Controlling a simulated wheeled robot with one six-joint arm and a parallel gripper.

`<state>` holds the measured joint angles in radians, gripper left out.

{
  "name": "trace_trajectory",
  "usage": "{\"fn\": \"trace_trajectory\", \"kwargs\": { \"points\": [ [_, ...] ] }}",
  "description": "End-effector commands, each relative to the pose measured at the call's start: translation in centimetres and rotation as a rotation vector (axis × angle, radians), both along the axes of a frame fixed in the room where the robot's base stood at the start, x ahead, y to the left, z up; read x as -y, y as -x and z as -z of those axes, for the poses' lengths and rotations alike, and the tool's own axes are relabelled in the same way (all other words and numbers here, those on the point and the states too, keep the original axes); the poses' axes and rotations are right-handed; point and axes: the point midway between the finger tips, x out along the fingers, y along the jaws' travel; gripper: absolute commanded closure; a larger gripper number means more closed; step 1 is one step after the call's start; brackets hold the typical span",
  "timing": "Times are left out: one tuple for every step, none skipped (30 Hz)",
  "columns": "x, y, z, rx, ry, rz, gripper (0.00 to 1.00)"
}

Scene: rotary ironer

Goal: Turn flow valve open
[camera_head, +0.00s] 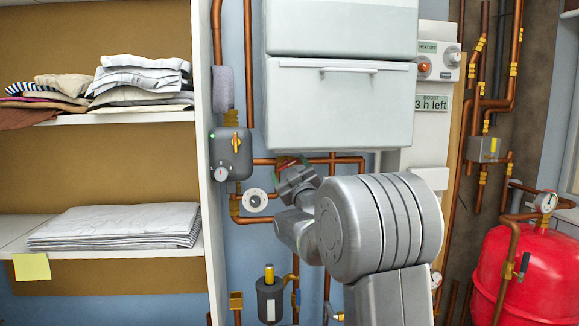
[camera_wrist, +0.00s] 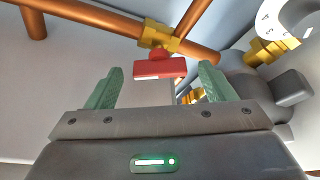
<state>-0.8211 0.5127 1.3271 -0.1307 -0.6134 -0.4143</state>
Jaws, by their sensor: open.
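A valve with a red handle (camera_wrist: 160,68) sits on a brass fitting (camera_wrist: 158,36) on a copper pipe in the wrist view. The red handle lies roughly level across that picture, between the green finger pads of my gripper (camera_wrist: 160,76), with a gap on each side. My gripper is open and empty. In the head view my gripper (camera_head: 296,176) is under the white cabinet, in front of the copper pipes. It hides most of the valve there; only a little red shows. I cannot tell how far the valve is turned.
A white cabinet (camera_head: 340,105) hangs just above my gripper. A round dial gauge (camera_head: 255,200) and a grey control box (camera_head: 231,154) are to the left. Shelves with folded linen (camera_head: 115,225) stand at far left. A red tank (camera_head: 525,275) is at right.

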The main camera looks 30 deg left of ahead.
Motion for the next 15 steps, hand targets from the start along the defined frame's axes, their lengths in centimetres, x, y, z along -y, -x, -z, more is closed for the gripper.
{"fn": "trace_trajectory", "kwargs": {
  "points": [
    [-0.17, -0.12, -0.16, 0.001, -0.001, 0.000, 0.24],
    [-0.23, -0.16, -0.16, 0.001, -0.001, 0.000, 0.24],
    [-0.27, -0.20, -0.15, 0.001, -0.001, 0.000, 0.24],
    [-0.29, -0.22, -0.15, 0.000, 0.000, 0.000, 0.24],
    [-0.29, -0.22, -0.14, 0.001, -0.001, 0.000, 0.24],
    [-0.29, -0.22, -0.12, 0.000, 0.000, 0.000, 0.24],
    [-0.29, -0.22, -0.11, 0.000, 0.000, 0.000, 0.24],
    [-0.28, -0.22, -0.11, 0.000, 0.000, 0.000, 0.24],
    [-0.28, -0.22, -0.11, 0.000, 0.000, 0.000, 0.24],
    [-0.27, -0.21, -0.11, 0.000, 0.000, 0.000, 0.24],
    [-0.27, -0.21, -0.11, 0.000, 0.000, 0.000, 0.30],
    [-0.27, -0.21, -0.12, 0.000, 0.000, 0.000, 0.37],
    [-0.27, -0.22, -0.11, 0.000, 0.000, 0.000, 0.43],
    [-0.27, -0.22, -0.11, 0.000, 0.000, 0.000, 0.49],
    [-0.26, -0.21, -0.11, 0.000, 0.000, 0.000, 0.57]
  ]
}}
